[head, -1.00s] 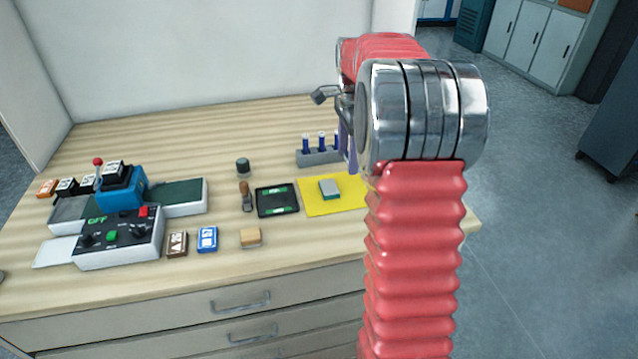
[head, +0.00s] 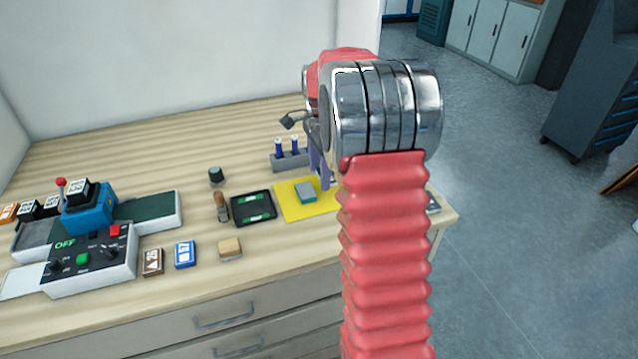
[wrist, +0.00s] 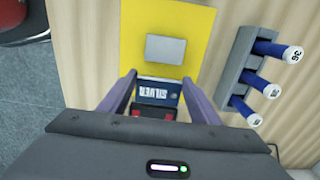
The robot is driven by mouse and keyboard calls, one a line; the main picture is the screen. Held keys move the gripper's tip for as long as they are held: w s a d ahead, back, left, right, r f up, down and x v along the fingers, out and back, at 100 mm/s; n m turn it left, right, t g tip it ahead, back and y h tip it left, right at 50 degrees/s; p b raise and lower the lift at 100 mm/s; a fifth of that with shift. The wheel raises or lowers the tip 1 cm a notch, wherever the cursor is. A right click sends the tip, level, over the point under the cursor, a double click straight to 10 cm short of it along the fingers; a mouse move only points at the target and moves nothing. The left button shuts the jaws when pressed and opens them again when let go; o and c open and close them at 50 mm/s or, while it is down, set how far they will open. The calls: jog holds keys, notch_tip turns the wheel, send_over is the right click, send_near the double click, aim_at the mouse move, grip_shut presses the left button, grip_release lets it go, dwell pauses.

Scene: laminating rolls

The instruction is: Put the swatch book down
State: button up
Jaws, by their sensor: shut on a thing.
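My gripper (wrist: 158,88) is shut on the swatch book (wrist: 158,92), a dark blue block with a white label and a red and black part, held between its two purple fingers in the wrist view. Beyond it lies a yellow mat (wrist: 190,60) with a grey block (wrist: 166,49) on it. In the head view the yellow mat (head: 292,209) and grey block (head: 306,193) are near the desk's right end. One purple finger (head: 318,162) shows over the mat's far right part. The swatch book is hidden there behind my arm. I cannot tell its height above the desk.
A grey rack (head: 288,160) with blue-capped tubes stands behind the mat; it is right of my gripper in the wrist view (wrist: 236,65). A black tray (head: 254,207) lies left of the mat. A blue machine (head: 90,212) and control box (head: 90,262) stand at far left.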

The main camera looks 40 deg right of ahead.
jog(key=shift+f, duration=0.2)
jog(key=shift+f, duration=1.85)
jog(key=shift+f, duration=0.1)
jog(key=o, duration=1.1)
notch_tip(320, 180, up, 12)
jog(key=shift+f, duration=0.1)
jog(key=shift+r, duration=0.2)
